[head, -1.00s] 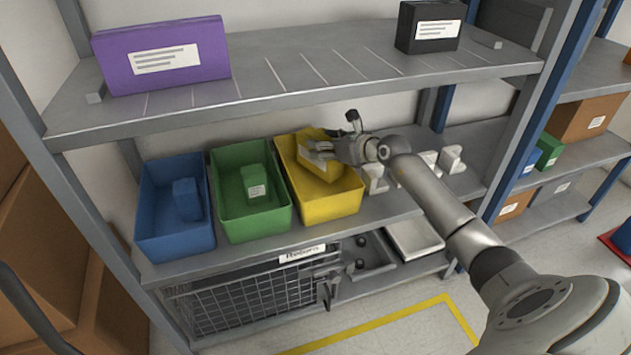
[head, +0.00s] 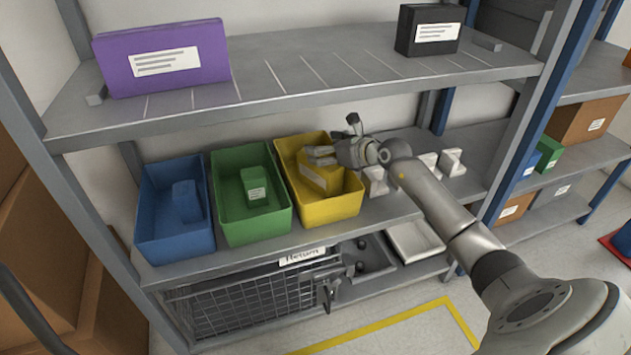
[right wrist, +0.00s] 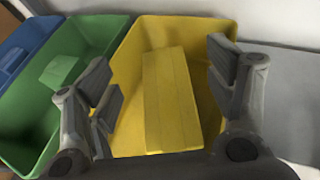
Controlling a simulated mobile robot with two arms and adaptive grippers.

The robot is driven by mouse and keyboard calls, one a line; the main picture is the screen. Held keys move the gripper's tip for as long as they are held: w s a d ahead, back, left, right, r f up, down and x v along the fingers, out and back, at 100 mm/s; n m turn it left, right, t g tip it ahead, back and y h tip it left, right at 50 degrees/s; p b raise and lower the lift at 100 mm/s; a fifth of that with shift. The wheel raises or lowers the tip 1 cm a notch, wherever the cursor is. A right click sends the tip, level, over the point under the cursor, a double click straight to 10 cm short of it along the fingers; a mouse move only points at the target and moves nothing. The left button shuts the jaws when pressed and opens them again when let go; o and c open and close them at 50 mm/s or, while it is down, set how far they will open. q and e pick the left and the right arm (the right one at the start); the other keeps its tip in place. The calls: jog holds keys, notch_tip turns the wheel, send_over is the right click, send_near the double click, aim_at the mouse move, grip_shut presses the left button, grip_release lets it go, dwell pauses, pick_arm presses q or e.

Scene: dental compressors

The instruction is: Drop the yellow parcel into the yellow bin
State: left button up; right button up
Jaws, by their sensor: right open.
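The yellow bin (head: 333,209) stands on the middle shelf, right of the green bin. The yellow parcel (head: 320,176) is inside it, partly hidden by my right gripper (head: 322,156) in the head view. In the right wrist view the parcel (right wrist: 170,100) lies inside the yellow bin (right wrist: 215,32), between and beyond my spread fingers. My right gripper (right wrist: 158,80) is open, with clear gaps between its fingers and the parcel. My left gripper is not in view.
The green bin (head: 252,222) and blue bin (head: 176,238) hold parcels of their own colours. White holders (head: 428,166) stand right of the yellow bin. The upper shelf (head: 300,75) overhangs, carrying a purple box (head: 162,58) and black box (head: 428,30).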

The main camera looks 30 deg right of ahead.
jog(key=v, duration=1.1)
jog(key=shift+s+r, duration=0.2)
jog(key=shift+s, duration=0.1)
